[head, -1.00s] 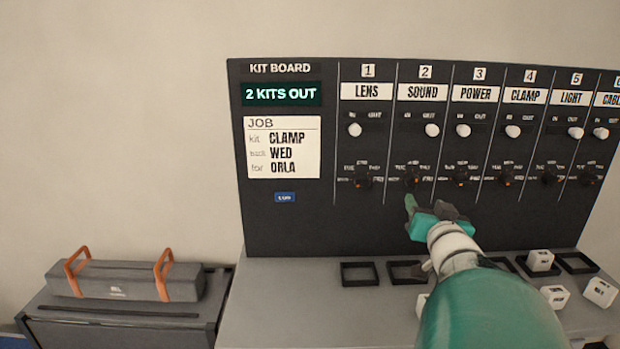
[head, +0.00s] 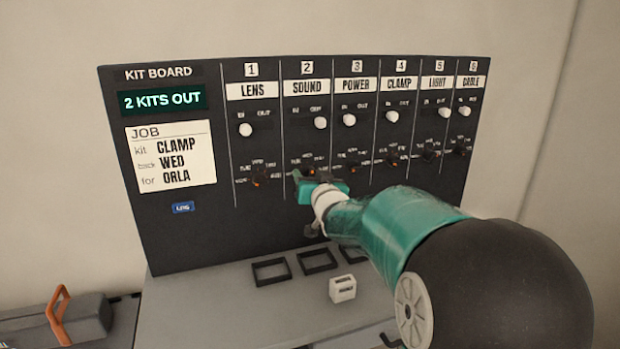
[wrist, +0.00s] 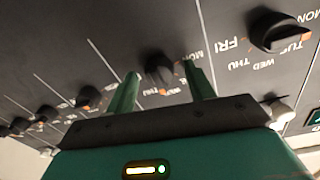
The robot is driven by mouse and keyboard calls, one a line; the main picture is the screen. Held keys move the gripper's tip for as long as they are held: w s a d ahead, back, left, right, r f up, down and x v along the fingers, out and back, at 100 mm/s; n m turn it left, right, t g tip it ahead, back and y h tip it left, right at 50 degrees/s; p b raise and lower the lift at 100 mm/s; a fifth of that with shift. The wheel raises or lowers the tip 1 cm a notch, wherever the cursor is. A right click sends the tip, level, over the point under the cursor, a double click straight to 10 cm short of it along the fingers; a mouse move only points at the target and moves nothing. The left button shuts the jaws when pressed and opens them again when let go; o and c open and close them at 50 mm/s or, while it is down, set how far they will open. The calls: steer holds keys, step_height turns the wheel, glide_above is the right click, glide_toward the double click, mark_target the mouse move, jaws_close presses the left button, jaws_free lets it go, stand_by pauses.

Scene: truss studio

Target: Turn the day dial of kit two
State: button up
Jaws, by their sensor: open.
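The day dial of kit two (head: 309,170) is a small black knob with an orange mark on the black kit board (head: 170,240), under the SOUND label. My gripper (head: 312,178) is in front of it and partly covers it in the head view. In the wrist view, which is upside down, my open gripper (wrist: 161,72) has one finger on each side of the kit two dial (wrist: 158,68). Gaps show between fingers and knob; I cannot tell whether either touches. The dial's setting is not clear.
The LENS dial (head: 259,177) and POWER dial (head: 354,164) flank it closely. White slide knobs, such as SOUND's (head: 320,122), sit above. A white block (head: 342,289) and black square frames (head: 270,271) lie on the grey shelf below. An orange-handled case (head: 80,322) is lower left.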

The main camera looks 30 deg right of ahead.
steer(key=c, duration=1)
steer(key=shift+o, duration=0.2)
steer(key=shift+n, duration=0.4)
steer(key=shift+d+n+t+y, duration=0.1)
steer(key=shift+n+t+y, duration=0.15)
steer(key=shift+n, duration=4.2)
steer(key=shift+d+n+t+y, duration=0.1)
steer(key=shift+n+t+y, duration=0.15)
steer(key=shift+n, duration=4.2)
